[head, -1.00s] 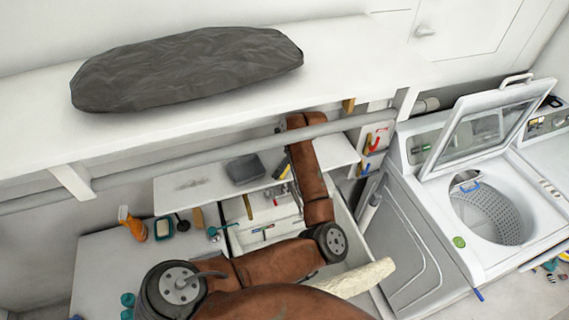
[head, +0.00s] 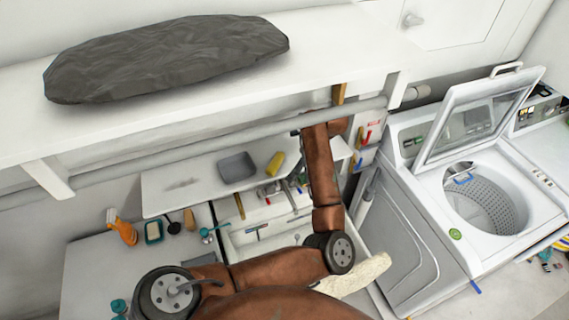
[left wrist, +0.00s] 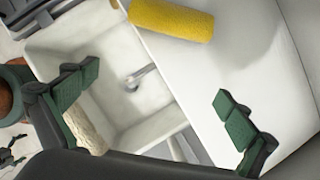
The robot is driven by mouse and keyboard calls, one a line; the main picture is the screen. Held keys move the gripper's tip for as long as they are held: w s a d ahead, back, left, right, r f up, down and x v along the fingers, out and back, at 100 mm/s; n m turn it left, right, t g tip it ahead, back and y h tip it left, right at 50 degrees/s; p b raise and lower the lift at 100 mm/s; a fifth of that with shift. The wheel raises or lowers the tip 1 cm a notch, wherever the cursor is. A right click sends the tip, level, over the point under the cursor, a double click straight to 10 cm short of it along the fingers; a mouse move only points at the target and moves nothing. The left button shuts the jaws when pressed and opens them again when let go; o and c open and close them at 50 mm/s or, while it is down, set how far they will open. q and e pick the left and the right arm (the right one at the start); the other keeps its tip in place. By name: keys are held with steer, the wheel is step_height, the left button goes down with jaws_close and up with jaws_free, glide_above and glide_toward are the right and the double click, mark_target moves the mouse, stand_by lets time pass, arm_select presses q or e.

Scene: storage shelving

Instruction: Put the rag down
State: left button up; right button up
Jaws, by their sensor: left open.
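A yellow, rough-textured piece (head: 275,162), which I take to be the rag, lies on the small white shelf (head: 180,185) behind the sink. In the left wrist view the rag (left wrist: 172,18) is at the top, beyond my fingertips and apart from them. My left gripper (left wrist: 156,86) is open, its green-padded fingers wide apart with nothing between them. In the head view my left arm reaches up past the shelf's right part, and its fingers are hard to make out. My right gripper is not seen.
A grey tub (head: 237,167) stands left of the rag. The white sink (head: 275,235) has a cream, rough piece (head: 360,275) near its front right. An upper shelf (head: 330,50) holds a dark bundle (head: 165,58). An open washer (head: 475,190) stands right.

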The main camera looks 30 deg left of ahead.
arm_select(q)
steer(key=d+b, duration=0.1)
steer(key=d, duration=0.3)
steer(key=shift+w, duration=0.1)
steer(key=shift+a, duration=0.1)
steer(key=shift+f, duration=0.1)
